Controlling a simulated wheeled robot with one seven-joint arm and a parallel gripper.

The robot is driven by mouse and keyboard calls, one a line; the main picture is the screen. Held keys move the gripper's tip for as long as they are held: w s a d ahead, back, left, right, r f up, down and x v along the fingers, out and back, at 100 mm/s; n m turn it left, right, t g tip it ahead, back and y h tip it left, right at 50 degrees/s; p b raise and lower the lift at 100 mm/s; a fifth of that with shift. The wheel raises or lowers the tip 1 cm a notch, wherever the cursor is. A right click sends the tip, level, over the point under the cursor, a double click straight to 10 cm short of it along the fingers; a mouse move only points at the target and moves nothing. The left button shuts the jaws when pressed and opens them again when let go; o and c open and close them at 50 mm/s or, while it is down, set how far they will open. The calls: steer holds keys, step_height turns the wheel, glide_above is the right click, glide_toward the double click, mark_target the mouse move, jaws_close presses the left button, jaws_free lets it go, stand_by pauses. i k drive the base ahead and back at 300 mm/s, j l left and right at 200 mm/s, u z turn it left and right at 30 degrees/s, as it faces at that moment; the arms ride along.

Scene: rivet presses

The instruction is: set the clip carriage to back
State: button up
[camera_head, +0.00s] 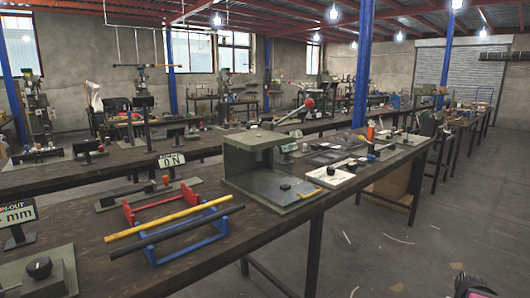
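No part is plainly marked as the clip carriage, and I cannot tell its setting. A candidate is a low slide fixture (112,201) on the near bench, with a dark bar (130,193) and a small red knob (166,180). A sign reading "ON" (171,160) stands behind it. My gripper's fingers are not in view. A dark piece with a pink edge at the bottom right may be part of my arm.
The near bench (232,254) runs from bottom left to far right. It carries a yellow and a black bar on a red and blue stand (184,240), a green-grey press housing (249,160) with a red-knobbed lever, and small tools. The floor (430,230) to the right is mostly clear.

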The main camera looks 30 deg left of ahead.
mark_target(306, 151)
steer(key=u, duration=1.2)
steer(key=i+l, duration=0.1)
steer(key=i, duration=0.5)
